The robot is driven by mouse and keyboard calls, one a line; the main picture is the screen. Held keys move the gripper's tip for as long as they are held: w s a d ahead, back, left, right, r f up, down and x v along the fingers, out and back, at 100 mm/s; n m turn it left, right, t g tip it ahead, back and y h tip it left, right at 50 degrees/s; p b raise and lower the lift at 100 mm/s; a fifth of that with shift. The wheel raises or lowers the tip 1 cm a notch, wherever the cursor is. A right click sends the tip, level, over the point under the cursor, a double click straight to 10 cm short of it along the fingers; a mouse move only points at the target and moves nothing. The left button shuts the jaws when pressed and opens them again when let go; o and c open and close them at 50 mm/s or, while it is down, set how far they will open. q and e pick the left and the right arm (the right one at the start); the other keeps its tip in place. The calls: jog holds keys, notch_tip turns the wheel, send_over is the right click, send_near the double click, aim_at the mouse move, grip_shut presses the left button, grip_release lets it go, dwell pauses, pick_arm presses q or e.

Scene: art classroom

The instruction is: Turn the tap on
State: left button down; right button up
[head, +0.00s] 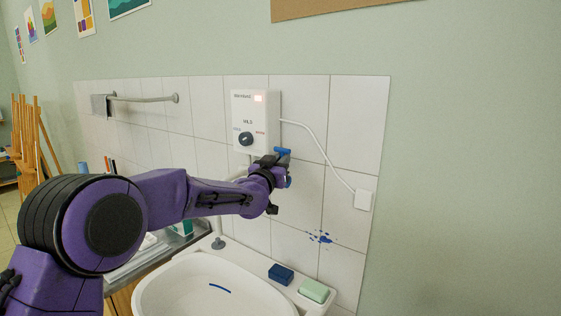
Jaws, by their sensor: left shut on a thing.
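A white water heater box (242,112) with a black dial (246,139) and a lit red light is on the tiled wall. My left gripper (282,167) is just below and right of it, at a blue tap handle (283,151). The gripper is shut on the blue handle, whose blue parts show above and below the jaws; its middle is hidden. A pale pipe (218,225) with a wider grey end hangs over the white basin (190,290), partly behind my arm. I see no water running. My right gripper is out of view.
A blue sponge (281,274) and a green soap bar (314,290) lie on the basin's right rim. A white cable runs from the heater to a wall socket (363,200). A towel rail (142,98) is at the left, easels (32,140) farther left.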

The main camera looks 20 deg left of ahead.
pick_arm(q)
jog(key=shift+r, duration=0.15)
jog(key=c, duration=1.3)
grip_release()
jog(key=shift+w, duration=0.15)
jog(key=shift+o, duration=0.2)
jog(key=shift+w+f, duration=0.25)
jog(key=shift+f, duration=0.1)
jog(key=s+a+f+b, duration=0.1)
jog(key=s+b, duration=0.3)
jog(key=s, duration=0.6)
jog(key=shift+s+f+b, duration=0.2)
jog(key=shift+f+b, duration=0.05)
jog(key=shift+b, duration=0.05)
jog(key=shift+o, duration=0.4)
